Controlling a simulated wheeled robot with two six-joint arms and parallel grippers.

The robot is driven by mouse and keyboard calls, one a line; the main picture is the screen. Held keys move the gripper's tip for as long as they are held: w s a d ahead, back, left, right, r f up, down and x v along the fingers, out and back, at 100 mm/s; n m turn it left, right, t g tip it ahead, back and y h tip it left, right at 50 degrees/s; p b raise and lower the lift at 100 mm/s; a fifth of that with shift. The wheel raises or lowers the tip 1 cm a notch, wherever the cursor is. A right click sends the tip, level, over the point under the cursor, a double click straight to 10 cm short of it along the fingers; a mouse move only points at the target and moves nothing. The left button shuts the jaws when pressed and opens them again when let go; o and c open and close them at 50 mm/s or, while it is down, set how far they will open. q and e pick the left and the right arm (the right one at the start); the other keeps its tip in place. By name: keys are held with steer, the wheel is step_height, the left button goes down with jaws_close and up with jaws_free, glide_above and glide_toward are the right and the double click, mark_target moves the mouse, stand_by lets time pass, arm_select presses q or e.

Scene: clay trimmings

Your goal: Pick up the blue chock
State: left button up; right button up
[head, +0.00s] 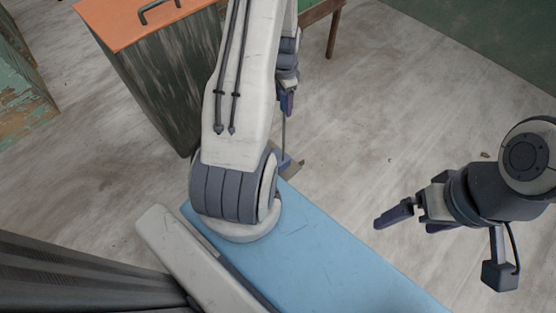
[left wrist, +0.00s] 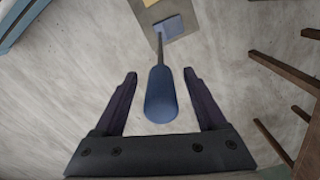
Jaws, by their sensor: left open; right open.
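In the left wrist view, a rounded blue piece (left wrist: 162,95) stands between the spread fingers of my left gripper (left wrist: 162,98), with gaps on both sides. A thin rod runs from it to a lighter blue block (left wrist: 170,27) on a flat grey plate (left wrist: 190,45). I cannot tell which blue part is the chock. In the head view, my left gripper (head: 288,103) points down above the rod (head: 284,132), and the blue block (head: 285,164) shows low by the floor. My right gripper (head: 414,218) is open and empty at the right.
An orange-topped cabinet (head: 165,75) stands at the upper left. A wooden table leg (head: 333,35) is behind my left arm; wooden legs (left wrist: 285,75) also show in the left wrist view.

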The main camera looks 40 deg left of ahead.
arm_select(q)
jaws_close()
stand_by(0.3)
